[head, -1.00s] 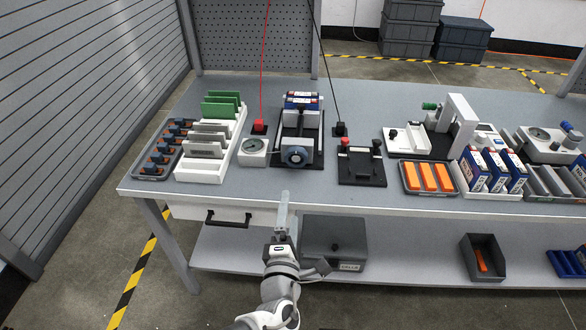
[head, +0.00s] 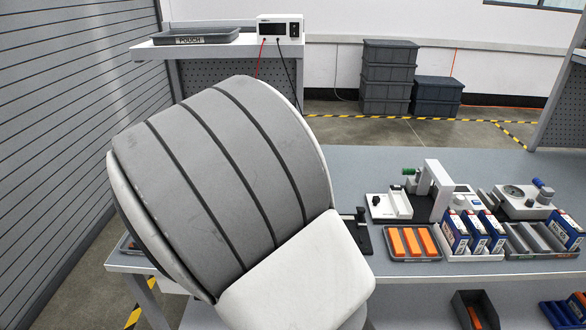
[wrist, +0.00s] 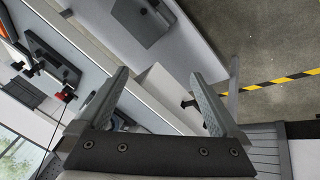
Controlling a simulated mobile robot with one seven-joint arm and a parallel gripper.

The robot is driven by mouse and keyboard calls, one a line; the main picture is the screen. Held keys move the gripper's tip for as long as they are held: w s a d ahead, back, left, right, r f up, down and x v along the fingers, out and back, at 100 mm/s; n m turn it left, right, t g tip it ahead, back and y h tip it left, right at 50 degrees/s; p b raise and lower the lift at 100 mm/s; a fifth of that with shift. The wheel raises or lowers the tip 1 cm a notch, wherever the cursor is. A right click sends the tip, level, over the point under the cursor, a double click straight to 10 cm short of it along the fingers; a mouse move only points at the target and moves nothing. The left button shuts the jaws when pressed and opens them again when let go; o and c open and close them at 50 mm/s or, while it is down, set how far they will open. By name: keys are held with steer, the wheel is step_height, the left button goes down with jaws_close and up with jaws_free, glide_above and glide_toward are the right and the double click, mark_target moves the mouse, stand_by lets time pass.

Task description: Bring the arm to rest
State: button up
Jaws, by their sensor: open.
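My gripper (wrist: 158,105) shows in the wrist view with its two fingers spread apart and nothing between them. Behind the fingers are the bench edge, an opened or jutting pale drawer front (wrist: 160,95) with a dark handle, and the floor. In the head view my own arm, large and close to the camera, covers the left half of the bench. The gripper itself is not visible there.
The bench (head: 350,165) carries a tray of orange blocks (head: 413,242), blue-and-white boxes (head: 470,232) and a white press-like device (head: 432,185). A shelf above holds a pouch tray (head: 195,36) and a white meter (head: 280,28). Grey crates (head: 388,78) stand behind.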

step_height(320, 180, up, 20)
steer(key=s+d+m+g+y+p, duration=0.1)
steer(key=d+m+g+y+p, duration=0.1)
steer(key=d+m+y+p, duration=0.15)
steer(key=s+d+r+m+h+p, duration=0.1)
steer(key=s+d+r+m, duration=0.1)
steer(key=s+d+r, duration=0.3)
steer(key=s+d+r+m+t+h+p, duration=0.1)
steer(key=s+d+r, duration=0.4)
steer(key=r, duration=0.5)
steer(key=shift+d+r+m+t+p, duration=0.2)
steer(key=shift+d+m+t+p, duration=0.1)
steer(key=shift+d+m+p, duration=0.45)
